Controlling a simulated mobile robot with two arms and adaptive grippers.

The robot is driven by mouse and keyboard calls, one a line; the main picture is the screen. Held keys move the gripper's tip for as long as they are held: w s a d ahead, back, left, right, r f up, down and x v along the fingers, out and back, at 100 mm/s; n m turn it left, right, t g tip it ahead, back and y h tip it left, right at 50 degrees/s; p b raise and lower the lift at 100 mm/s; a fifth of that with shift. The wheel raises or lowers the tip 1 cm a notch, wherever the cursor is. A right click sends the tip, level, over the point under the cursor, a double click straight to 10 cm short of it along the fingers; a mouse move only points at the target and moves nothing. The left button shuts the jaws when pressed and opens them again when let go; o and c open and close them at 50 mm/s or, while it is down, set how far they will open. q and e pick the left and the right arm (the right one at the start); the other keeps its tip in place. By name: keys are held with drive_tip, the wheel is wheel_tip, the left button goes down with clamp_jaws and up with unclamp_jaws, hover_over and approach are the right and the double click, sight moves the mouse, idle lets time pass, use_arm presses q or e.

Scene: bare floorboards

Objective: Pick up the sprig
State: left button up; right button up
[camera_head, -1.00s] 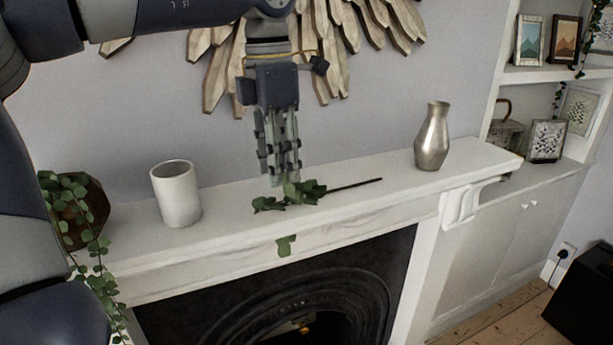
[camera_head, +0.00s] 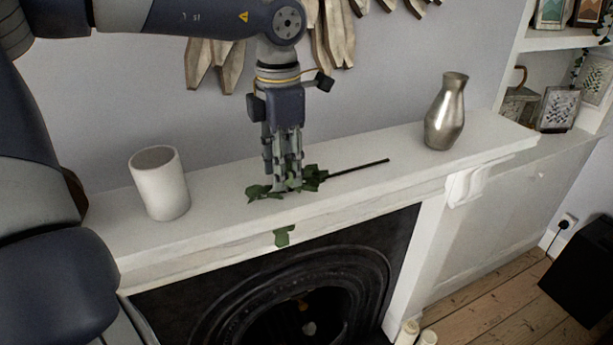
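The sprig (camera_head: 316,178) lies on the white mantelpiece (camera_head: 225,200), with green leaves at its left end and a thin dark stem running right. One separate-looking green leaf (camera_head: 284,236) shows on the mantel's front face; I cannot tell whether it joins the sprig. My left gripper (camera_head: 286,184) points down with its fingertips among the leaves, hiding some of them. The fingers are close together and overlap in this view, so I cannot tell whether they grip the sprig. My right gripper is not in view.
A white cup (camera_head: 160,185) stands left of the sprig and a metallic vase (camera_head: 446,112) stands to its right. A wooden wall decoration (camera_head: 330,35) hangs behind my arm. The fireplace (camera_head: 300,285) opens below. The mantel between stem and vase is clear.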

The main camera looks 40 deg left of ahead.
use_arm(q)
wheel_tip(320, 180, down, 2)
drive_tip(key=shift+f, duration=0.3)
drive_tip(key=shift+c, duration=1.1)
clamp_jaws()
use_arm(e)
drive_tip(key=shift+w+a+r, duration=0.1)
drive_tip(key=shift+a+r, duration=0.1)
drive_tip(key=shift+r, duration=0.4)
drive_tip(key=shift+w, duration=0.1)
